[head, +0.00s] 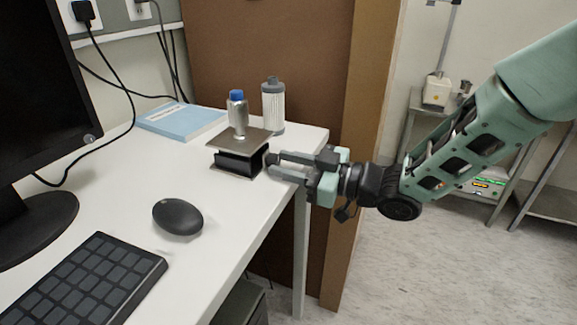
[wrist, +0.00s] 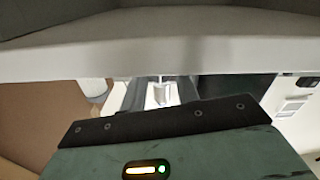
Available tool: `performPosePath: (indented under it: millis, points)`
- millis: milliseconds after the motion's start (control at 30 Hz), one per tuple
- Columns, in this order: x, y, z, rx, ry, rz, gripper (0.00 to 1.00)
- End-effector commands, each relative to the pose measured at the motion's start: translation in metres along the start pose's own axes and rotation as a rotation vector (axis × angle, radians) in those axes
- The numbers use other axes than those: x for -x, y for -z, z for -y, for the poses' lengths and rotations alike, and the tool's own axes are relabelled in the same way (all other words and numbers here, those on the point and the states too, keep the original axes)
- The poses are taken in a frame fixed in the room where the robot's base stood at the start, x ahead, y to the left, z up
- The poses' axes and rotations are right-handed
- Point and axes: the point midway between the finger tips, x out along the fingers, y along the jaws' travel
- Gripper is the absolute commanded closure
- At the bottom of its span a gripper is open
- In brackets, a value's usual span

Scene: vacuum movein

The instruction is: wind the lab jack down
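The lab jack (head: 238,158) stands near the right end of the white desk, with a flat top plate, a black middle and a base plate. There is some height between its plates. A silver bottle with a blue cap (head: 237,114) stands upright on the top plate. My gripper (head: 271,165) is level with the right side of the jack, fingers pointing at it. Its two fingers are apart with a gap between them. The jack's knob is not clearly visible by the fingertips. In the wrist view the fingers (wrist: 160,92) run up behind a pale band that hides their tips.
A white ribbed container with a grey cap (head: 273,106) stands just behind the jack. A blue book (head: 182,120), a mouse (head: 178,216), a keyboard (head: 85,285) and a monitor (head: 30,110) occupy the desk (head: 225,235). A brown panel (head: 265,50) rises behind.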

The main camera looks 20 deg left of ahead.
Motion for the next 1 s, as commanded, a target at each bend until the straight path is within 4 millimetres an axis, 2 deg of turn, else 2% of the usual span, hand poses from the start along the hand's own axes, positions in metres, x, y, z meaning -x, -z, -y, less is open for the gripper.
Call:
performPosePath:
  millis: [300, 467, 1000]
  points:
    - [0.001, 0.0, 0.0, -0.001, -0.001, 0.0, 0.64]
    - [0.015, -0.001, -0.001, 0.0, -0.002, 0.002, 0.64]
    - [0.135, -0.001, -0.002, 0.0, -0.005, 0.002, 0.64]
